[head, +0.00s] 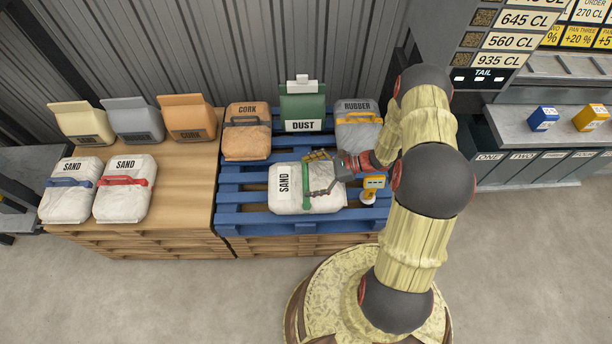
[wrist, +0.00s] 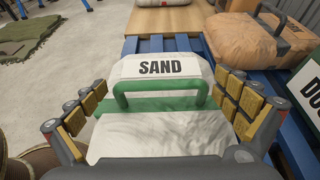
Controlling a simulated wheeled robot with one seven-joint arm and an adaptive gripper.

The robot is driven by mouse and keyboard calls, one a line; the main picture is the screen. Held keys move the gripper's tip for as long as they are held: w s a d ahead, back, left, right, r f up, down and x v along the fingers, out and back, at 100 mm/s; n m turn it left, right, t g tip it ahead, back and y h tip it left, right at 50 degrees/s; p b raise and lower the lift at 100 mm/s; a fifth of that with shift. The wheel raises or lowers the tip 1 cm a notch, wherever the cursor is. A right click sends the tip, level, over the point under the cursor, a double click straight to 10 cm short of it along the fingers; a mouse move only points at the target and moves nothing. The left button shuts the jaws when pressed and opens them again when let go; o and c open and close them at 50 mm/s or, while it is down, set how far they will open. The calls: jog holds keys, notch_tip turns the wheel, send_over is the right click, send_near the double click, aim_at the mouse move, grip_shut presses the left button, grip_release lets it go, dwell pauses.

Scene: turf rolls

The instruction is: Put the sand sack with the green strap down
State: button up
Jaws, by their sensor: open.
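The sand sack with the green strap (head: 290,189) lies flat on the blue pallet (head: 243,217), near its front edge. It is white with a black SAND label, and in the wrist view the sack (wrist: 165,135) fills the middle, with its green strap handle raised. My gripper (head: 320,172) is at the sack's right part, over the strap. In the wrist view its fingers (wrist: 165,105) are spread apart, one on each side of the sack and handle, and they are open. Whether the fingers touch the sack's sides I cannot tell.
A cork sack (head: 247,140), a green dust bag (head: 303,108) and a rubber sack (head: 353,128) stand behind on the pallet. A small yellow device (head: 372,187) is right of the sack. Sand sacks with blue (head: 70,190) and red (head: 125,189) straps lie on the wooden stack at left.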

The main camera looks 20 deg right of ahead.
jog(key=p+v, duration=0.2)
jog(key=v, duration=0.9)
jog(key=shift+d+r+p, duration=0.2)
jog(key=shift+r+p, duration=0.05)
jog(key=shift+p, duration=0.05)
jog(key=s+a+r+n+g+h, duration=0.1)
jog(key=a+r+n+g+h, duration=0.3)
jog(key=r, duration=0.8)
jog(key=s+a+r+n+h, duration=0.1)
jog(key=a+r+n+h, duration=0.1)
jog(key=r+n, duration=0.75)
jog(key=s+a+r+n+t+h, duration=0.2)
jog(key=s+r, duration=0.5)
jog(key=r, duration=0.4)
jog(key=s+a+r+n+t+h, duration=0.3)
jog(key=s+r+n+h, duration=0.2)
jog(key=s+r, duration=0.3)
notch_tip(320, 180, up, 3)
jog(key=shift+s+r+n, duration=0.1)
jog(key=shift+s+n, duration=0.2)
jog(key=shift+n, duration=0.25)
